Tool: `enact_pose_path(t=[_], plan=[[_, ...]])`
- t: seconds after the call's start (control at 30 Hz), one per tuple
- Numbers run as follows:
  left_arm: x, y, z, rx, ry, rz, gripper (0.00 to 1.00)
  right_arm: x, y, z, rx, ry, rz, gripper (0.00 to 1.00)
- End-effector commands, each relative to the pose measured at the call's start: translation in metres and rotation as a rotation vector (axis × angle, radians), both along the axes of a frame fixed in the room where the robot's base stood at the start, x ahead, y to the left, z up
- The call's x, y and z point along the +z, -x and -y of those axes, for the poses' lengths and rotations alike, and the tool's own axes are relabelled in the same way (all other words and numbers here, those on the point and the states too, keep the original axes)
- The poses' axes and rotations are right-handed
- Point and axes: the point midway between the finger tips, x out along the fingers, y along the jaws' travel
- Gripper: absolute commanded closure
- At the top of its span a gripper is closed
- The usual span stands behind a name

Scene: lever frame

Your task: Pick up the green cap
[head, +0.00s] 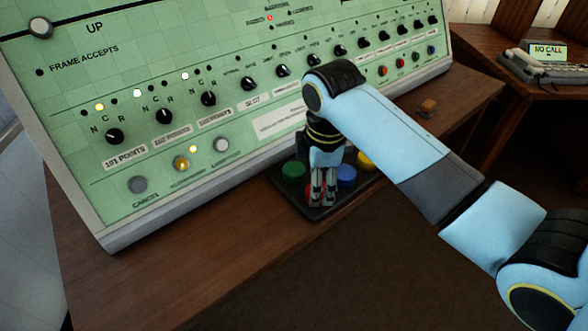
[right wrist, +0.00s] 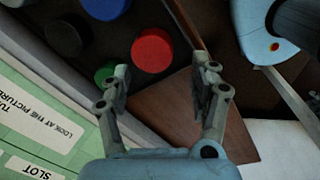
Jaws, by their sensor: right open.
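The green cap (head: 293,171) sits in a black tray (head: 322,212) on the wooden desk, at the tray's left side in the head view. In the right wrist view the green cap (right wrist: 104,73) shows partly behind the left finger. My right gripper (head: 316,196) points down over the tray, just right of the green cap, in front of a red cap. In the right wrist view the gripper (right wrist: 162,78) is open, with nothing between its fingers. The red cap (right wrist: 152,49) lies beyond the fingertips. My left gripper is not in view.
A blue cap (head: 346,176) and a yellow cap (head: 365,160) stand right of the gripper; a black cap (right wrist: 67,36) shows in the wrist view. The green panel (head: 240,120) with knobs rises behind the tray. A small brown block (head: 428,108) lies farther right.

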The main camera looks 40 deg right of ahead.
Motion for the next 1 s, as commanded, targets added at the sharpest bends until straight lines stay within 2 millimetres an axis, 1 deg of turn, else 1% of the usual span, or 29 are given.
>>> enact_pose_path(t=[0.03, 0.2, 0.3, 0.37, 0.47, 0.63, 0.7, 0.87, 1.0], plan=[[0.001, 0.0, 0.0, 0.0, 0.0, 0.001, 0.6, 0.01, -0.017, 0.001, 0.073, 0.003, -0.009, 0.38], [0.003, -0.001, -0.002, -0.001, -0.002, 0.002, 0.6, 0.044, -0.063, 0.005, 0.375, 0.0, -0.069, 0.38], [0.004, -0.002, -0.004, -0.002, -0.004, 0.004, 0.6, 0.062, -0.081, 0.006, 0.517, -0.008, -0.095, 0.38], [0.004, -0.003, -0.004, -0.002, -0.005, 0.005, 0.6, 0.067, -0.087, 0.006, 0.568, -0.013, -0.104, 0.38], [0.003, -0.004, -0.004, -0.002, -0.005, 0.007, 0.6, 0.061, -0.089, 0.006, 0.604, -0.017, -0.113, 0.38], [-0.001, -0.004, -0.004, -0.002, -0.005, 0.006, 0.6, 0.031, -0.089, 0.006, 0.607, -0.017, -0.113, 0.38], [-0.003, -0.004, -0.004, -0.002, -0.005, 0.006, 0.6, 0.022, -0.09, 0.006, 0.607, -0.016, -0.112, 0.38], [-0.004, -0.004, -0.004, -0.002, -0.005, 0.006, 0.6, 0.01, -0.09, 0.007, 0.606, -0.016, -0.11, 0.38], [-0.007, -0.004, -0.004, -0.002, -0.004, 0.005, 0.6, -0.011, -0.09, 0.008, 0.605, -0.016, -0.113, 0.38]])
